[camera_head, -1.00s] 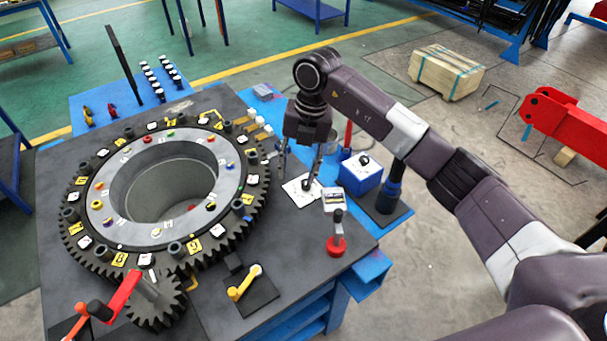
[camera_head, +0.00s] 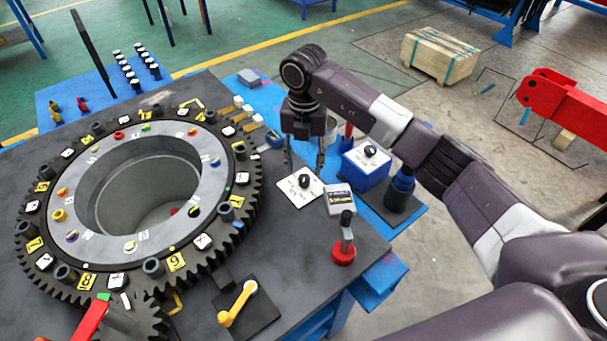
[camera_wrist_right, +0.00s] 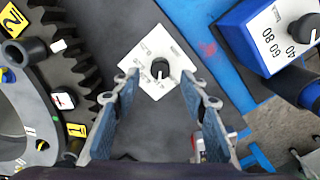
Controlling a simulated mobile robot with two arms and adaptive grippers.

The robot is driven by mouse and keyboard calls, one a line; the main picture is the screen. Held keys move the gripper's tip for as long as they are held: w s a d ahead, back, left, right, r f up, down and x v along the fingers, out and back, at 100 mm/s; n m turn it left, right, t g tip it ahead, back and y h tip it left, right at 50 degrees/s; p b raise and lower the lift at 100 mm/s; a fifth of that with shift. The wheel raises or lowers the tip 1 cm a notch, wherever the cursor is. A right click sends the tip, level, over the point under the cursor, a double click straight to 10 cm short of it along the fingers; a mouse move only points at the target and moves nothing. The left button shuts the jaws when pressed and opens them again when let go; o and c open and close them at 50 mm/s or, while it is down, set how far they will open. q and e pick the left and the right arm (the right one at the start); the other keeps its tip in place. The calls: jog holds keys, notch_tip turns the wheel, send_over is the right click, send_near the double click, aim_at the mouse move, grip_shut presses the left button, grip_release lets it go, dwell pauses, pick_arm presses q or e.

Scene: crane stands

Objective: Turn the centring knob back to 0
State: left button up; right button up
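A black knob (camera_head: 304,181) sits on a white square plate (camera_head: 291,192) on the dark table, right of the big gear ring. In the right wrist view the same knob (camera_wrist_right: 160,68) has a pale pointer mark toward the picture's bottom; the print on its plate (camera_wrist_right: 153,45) is too small to read. My right gripper (camera_head: 304,167) is open and empty, pointing down just above the knob. In the wrist view its fingers (camera_wrist_right: 164,88) lie left and right of the knob, apart from it. My left gripper is not in view.
A blue box (camera_head: 366,172) with another black knob and numbers 40, 60, 80 stands to the right. A small labelled box (camera_head: 340,199), a red-based lever (camera_head: 344,245) and a yellow crank (camera_head: 237,303) are nearby. The gear ring (camera_head: 240,205) fills the left.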

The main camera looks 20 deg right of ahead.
aim_at(304, 178)
notch_tip(304, 178, down, 4)
jog(key=shift+f+p, duration=0.25)
jog(key=shift+p, duration=0.3)
jog(key=shift+f, duration=0.3)
jog(key=shift+s, duration=0.1)
grip_shut()
